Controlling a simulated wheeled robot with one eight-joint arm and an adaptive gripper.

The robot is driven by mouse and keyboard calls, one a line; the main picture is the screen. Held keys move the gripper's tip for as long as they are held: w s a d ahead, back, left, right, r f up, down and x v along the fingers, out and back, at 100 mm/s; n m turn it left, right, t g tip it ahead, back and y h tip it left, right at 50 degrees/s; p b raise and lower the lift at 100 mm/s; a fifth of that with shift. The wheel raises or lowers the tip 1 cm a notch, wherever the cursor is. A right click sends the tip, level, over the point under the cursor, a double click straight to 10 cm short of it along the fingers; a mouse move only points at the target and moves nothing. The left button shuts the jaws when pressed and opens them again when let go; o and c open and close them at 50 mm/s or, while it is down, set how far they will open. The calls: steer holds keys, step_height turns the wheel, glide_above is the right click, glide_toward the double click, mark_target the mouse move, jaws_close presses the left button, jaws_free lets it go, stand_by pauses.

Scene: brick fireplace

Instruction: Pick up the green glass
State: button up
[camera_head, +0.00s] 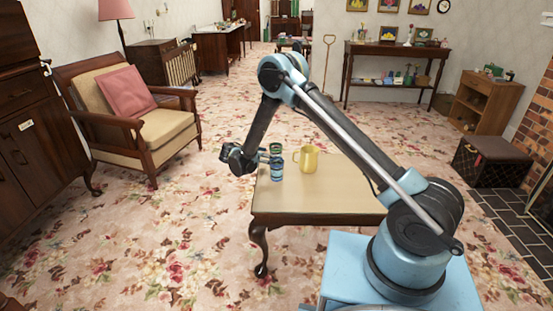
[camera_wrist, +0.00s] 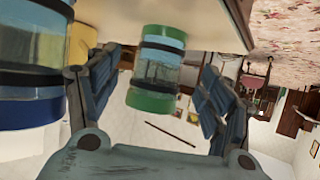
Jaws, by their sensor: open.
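The green glass (camera_head: 277,147) has clear sides, a dark band and a green end; it stands near the left edge of the low table, behind a similar blue-ended glass (camera_head: 277,173). In the wrist view, which looks upside down, the green glass (camera_wrist: 155,75) shows between the two fingers, with its green end toward the palm. My gripper (camera_head: 263,157) is open and empty at the table's left edge. In the wrist view the blue-ended glass (camera_wrist: 30,70) is close, outside the left finger. I cannot tell whether a finger touches either glass.
A yellow mug (camera_head: 307,159) stands just right of the glasses. The right part of the tabletop (camera_head: 340,187) is bare. An armchair (camera_head: 130,110) is at the left, with open carpet between it and the table.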

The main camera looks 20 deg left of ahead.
steer(key=shift+x, duration=2.95)
steer(key=shift+r, duration=0.1)
steer(key=c, duration=1.4)
